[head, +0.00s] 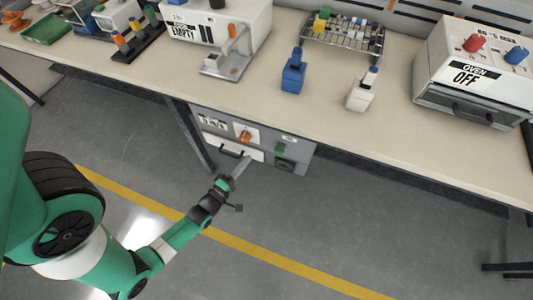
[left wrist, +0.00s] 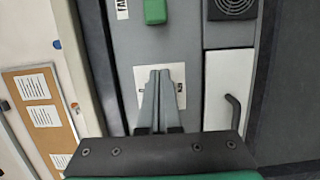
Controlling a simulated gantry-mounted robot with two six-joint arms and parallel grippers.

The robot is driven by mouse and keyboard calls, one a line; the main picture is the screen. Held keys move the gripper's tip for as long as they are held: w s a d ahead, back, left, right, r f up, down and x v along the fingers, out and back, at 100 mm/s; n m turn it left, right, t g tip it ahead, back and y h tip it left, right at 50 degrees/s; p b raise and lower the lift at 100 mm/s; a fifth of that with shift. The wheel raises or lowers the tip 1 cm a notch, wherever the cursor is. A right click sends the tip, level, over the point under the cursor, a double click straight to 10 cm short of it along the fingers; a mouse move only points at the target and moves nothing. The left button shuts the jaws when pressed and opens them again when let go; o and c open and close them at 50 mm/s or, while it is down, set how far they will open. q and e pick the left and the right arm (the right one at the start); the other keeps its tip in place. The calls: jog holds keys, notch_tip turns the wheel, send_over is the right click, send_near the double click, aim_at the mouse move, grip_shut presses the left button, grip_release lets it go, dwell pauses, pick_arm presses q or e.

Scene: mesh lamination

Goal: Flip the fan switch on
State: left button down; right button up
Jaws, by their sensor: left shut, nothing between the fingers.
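The green fan switch (head: 280,149) is on the grey cabinet panel (head: 303,154) under the bench. In the left wrist view the green switch (left wrist: 155,11) is at the top edge, beside a partly cut-off label. My left gripper (head: 241,167) is in front of the panel, left of and lower than the switch in the head view. Its fingers (left wrist: 160,76) are shut and empty. They overlap a white plate (left wrist: 179,76) in the wrist view, apart from the switch. My right gripper is not in view.
An orange knob (head: 244,137) sits left of the switch. A white drawer with a black handle (left wrist: 232,112) and a fan grille (left wrist: 235,7) are nearby. A bench leg (head: 193,137) stands left of the cabinet. The bench top (head: 330,125) overhangs it. The floor in front is clear.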

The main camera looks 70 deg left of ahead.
aim_at(279, 152)
pick_arm(q)
jog(key=b+x, duration=0.2)
jog(key=x, duration=0.4)
jog(key=shift+w+f, duration=0.15)
jog(key=shift+w+d+r+p, duration=0.1)
jog(key=shift+w+r+p, duration=0.2)
jog(key=shift+w+p, duration=0.15)
jog(key=shift+w+d+p, duration=0.5)
jog(key=shift+w+d, duration=0.2)
jog(key=shift+d, duration=0.15)
jog(key=shift+w+d+f, duration=0.1)
jog(key=shift+w+d, duration=0.15)
jog(key=shift+w, duration=0.2)
jog(key=shift+s, duration=0.1)
